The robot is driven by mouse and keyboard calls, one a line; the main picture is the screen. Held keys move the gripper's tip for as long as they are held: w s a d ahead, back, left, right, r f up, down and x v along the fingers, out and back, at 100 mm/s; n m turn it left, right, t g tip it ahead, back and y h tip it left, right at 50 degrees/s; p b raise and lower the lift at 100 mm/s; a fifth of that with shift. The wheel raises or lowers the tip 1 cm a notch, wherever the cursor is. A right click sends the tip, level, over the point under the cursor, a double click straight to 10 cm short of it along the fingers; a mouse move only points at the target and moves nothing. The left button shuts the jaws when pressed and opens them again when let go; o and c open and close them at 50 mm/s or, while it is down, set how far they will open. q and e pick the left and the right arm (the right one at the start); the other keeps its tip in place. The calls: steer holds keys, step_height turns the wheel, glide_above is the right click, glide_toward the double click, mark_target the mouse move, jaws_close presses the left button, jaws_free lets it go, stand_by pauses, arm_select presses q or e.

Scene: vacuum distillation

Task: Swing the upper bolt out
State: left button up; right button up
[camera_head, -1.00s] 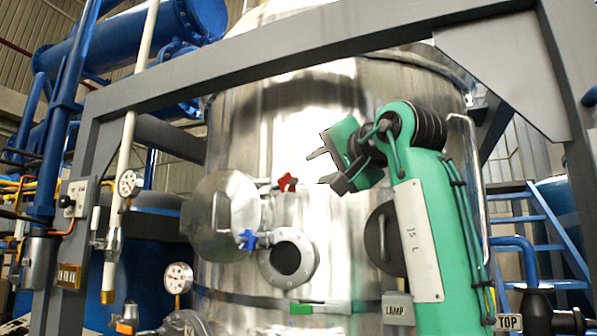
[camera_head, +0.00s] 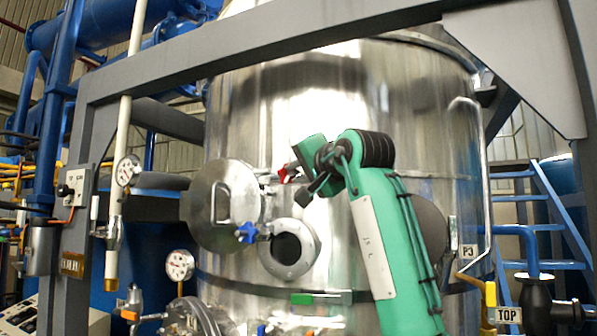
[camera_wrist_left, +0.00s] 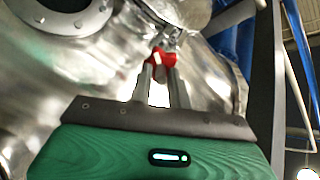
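The upper bolt has a red knob (camera_head: 283,174) and sits at the upper right of the round steel door (camera_head: 226,208). A blue-knobbed bolt (camera_head: 245,233) sits lower on the door's right edge. My left gripper (camera_head: 297,178), on the green arm, is right beside the red knob in the head view. In the left wrist view, the two grey fingers (camera_wrist_left: 162,72) point at the red knob (camera_wrist_left: 164,56), which shows at their tips. A narrow gap shows between the fingers. I cannot tell whether they press on the knob. My right gripper is not in view.
A round flanged port (camera_head: 289,248) lies just below the bolts, and it also shows in the left wrist view (camera_wrist_left: 68,14). A grey frame beam (camera_head: 330,50) crosses above. Gauges (camera_head: 179,265) and a white pipe (camera_head: 125,130) stand left of the door.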

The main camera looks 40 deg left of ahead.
arm_select(q)
jaws_close()
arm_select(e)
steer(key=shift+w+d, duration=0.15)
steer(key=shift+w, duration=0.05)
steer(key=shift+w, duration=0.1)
arm_select(q)
steer(key=shift+w+d+n+g+y, duration=0.2)
steer(key=shift+w+n+g, duration=0.6)
steer(key=shift+g, duration=0.35)
steer(key=shift+w+d+n+g+y, duration=0.1)
steer(key=shift+w+n+g+y, duration=0.1)
steer(key=shift+w+n+g, duration=0.6)
steer(key=shift+g, duration=0.35)
steer(key=shift+o, duration=2.1)
jaws_free()
